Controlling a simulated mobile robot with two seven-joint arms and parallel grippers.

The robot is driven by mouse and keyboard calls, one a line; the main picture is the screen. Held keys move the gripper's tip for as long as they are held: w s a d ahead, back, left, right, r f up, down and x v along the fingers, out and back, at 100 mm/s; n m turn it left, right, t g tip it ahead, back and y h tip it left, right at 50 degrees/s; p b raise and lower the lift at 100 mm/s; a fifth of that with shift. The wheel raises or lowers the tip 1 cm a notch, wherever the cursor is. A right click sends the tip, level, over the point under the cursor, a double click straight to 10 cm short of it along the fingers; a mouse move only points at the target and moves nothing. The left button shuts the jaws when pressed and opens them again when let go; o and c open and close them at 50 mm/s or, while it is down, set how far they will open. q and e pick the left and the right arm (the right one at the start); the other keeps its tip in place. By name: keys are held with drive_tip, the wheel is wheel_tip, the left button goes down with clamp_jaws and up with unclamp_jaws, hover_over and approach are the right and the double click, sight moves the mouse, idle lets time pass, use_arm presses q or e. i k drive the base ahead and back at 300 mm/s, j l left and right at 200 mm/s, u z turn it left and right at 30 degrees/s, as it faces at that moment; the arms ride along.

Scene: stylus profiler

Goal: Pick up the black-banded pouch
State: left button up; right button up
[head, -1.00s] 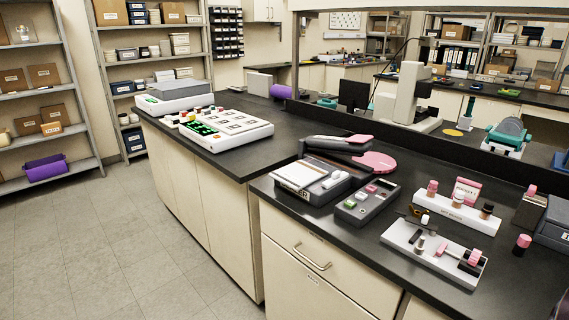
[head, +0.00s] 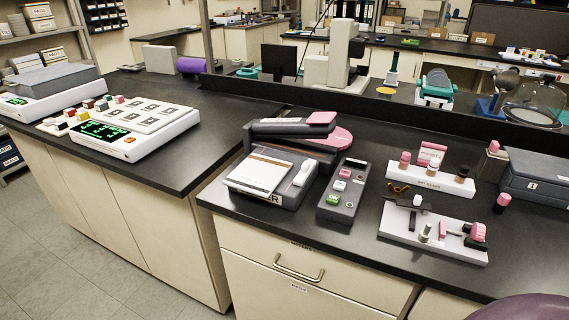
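I cannot pick out a black-banded pouch for certain. A flat white piece with a brown band (head: 258,172) lies on a dark grey device (head: 290,195) on the near bench; its band does not look black. Neither of my grippers is in view.
A keypad box (head: 343,190), a white rack with pink-capped bottles (head: 432,178) and a white tray of small parts (head: 432,234) stand on the black bench (head: 345,252). A white instrument (head: 133,128) stands left. A dark maroon rounded thing (head: 522,308) shows bottom right.

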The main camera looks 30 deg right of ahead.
sight(258, 175)
drive_tip(key=i+j+z, duration=0.25)
drive_tip(key=z, duration=0.25)
drive_tip(key=i+j+z, duration=0.2)
drive_tip(key=z, duration=0.3)
drive_tip(key=j, duration=0.1)
